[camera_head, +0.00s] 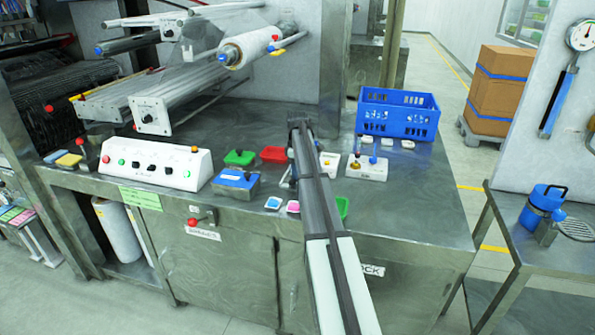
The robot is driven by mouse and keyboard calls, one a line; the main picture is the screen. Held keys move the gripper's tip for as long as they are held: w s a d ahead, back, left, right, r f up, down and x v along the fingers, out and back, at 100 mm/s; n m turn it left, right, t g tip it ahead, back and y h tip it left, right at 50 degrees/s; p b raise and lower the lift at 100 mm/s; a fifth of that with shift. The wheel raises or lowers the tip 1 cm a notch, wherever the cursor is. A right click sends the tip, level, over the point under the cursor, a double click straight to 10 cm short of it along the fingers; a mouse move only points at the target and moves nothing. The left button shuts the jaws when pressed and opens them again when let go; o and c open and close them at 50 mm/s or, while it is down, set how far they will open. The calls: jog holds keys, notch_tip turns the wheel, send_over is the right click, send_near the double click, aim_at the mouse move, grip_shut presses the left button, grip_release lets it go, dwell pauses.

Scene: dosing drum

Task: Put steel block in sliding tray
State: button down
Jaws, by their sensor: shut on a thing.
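My arm (318,200) reaches from the bottom edge over the bench. My gripper's fingers are hidden behind the arm, with only a small pale part (287,180) showing at its left side, and I cannot tell what that part is. I cannot make out a steel block for sure. A grey metallic block (547,232) stands on the right side table beside a blue pot (543,201). I cannot clearly identify the sliding tray.
A white control panel (155,163) stands at the bench's left. Green (240,158) and red (272,154) trays lie near the middle. A blue crate (398,113) stands at the back right, behind a white stand (367,169) with small bottles. The bench's right front (420,210) is clear.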

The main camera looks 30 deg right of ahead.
jog(key=c, duration=0.7)
grip_release()
jog(key=shift+f, duration=0.1)
notch_tip(320, 180, up, 12)
